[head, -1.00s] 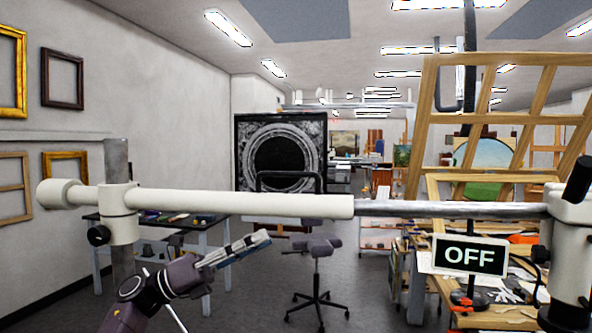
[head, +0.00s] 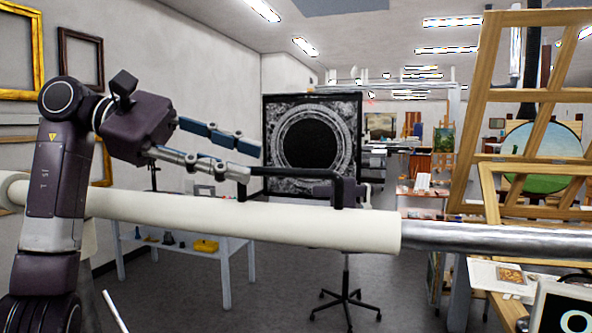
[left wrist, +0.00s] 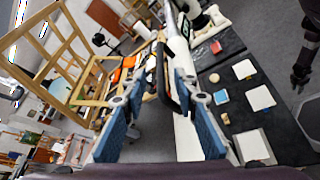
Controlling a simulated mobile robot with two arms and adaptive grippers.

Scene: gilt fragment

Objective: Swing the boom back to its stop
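The boom (head: 250,218) is a thick white tube crossing the head view, with a bare metal section (head: 490,240) at its right. A black U-shaped handle (head: 343,192) stands on top of the tube. My left gripper (head: 254,158) is open above the boom, at the left end of the handle; its lower finger overlaps the handle there. In the left wrist view the dark handle (left wrist: 163,72) shows between the two spread blue fingers, with no clear contact. The white boom lies beyond.
A wooden easel frame (head: 470,110) stands at the right. A stool (head: 347,296) and a dark square panel with a ring (head: 312,143) are behind the boom. A pale table (head: 185,247) is at the left. Floor between is free.

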